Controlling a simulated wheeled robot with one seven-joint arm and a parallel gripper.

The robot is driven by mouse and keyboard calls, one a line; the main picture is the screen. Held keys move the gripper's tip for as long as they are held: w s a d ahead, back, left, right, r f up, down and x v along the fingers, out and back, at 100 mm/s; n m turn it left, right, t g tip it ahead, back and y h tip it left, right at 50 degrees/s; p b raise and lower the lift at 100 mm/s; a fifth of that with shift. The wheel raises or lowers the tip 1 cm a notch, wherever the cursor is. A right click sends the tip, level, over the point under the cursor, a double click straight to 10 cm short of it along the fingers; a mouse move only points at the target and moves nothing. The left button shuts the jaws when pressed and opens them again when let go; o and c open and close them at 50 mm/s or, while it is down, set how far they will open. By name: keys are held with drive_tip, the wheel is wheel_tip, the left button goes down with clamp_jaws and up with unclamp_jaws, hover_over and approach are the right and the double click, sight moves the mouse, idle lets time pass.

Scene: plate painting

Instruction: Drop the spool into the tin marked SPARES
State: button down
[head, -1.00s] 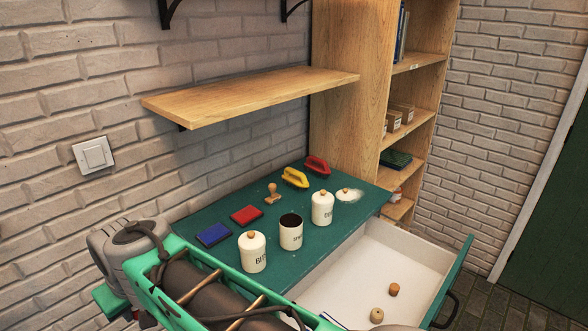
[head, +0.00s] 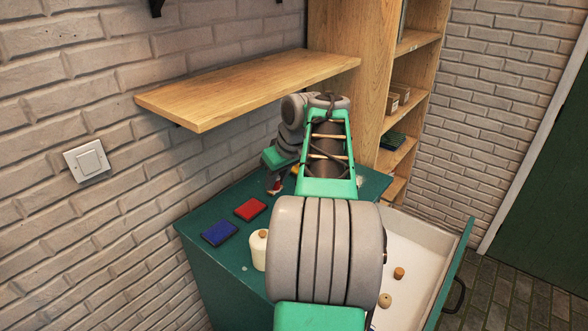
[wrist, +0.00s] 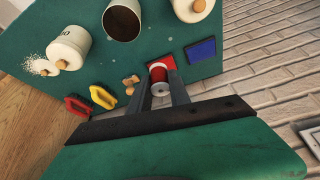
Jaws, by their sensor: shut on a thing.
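The spool (wrist: 158,74), red with white ends, is held between the two fingers of my gripper (wrist: 161,80) in the wrist view. It is seen above the table, near the red pad. An open, lidless cream tin (wrist: 122,20) stands ahead in the wrist view, its dark inside showing; its lettering is not readable now. A lidded tin (wrist: 192,8) stands to its right and another lidded tin (wrist: 70,45) to its left. In the head view my arm hides the open tin; the near lidded tin (head: 258,250) shows partly.
A loose lid lies in white powder. The open drawer (head: 420,240) holds small knobs. A shelf (head: 250,85) juts above.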

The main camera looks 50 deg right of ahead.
drive_tip(key=s+d+f+b, duration=0.2)
drive_tip(key=d+f+b, duration=0.2)
drive_tip(key=f+b, duration=0.1)
drive_tip(key=shift+s+d+f, duration=0.15)
drive_tip(key=shift+s+f, duration=0.1)
drive_tip(key=shift+s, duration=0.05)
drive_tip(key=c, duration=1.1)
unclamp_jaws()
drive_tip(key=shift+r, duration=0.1)
drive_tip(key=p+v, duration=0.1)
drive_tip(key=v, duration=0.6)
drive_tip(key=shift+s+r+p, duration=0.2)
drive_tip(key=shift+r+p, duration=0.05)
drive_tip(key=shift+p, duration=0.05)
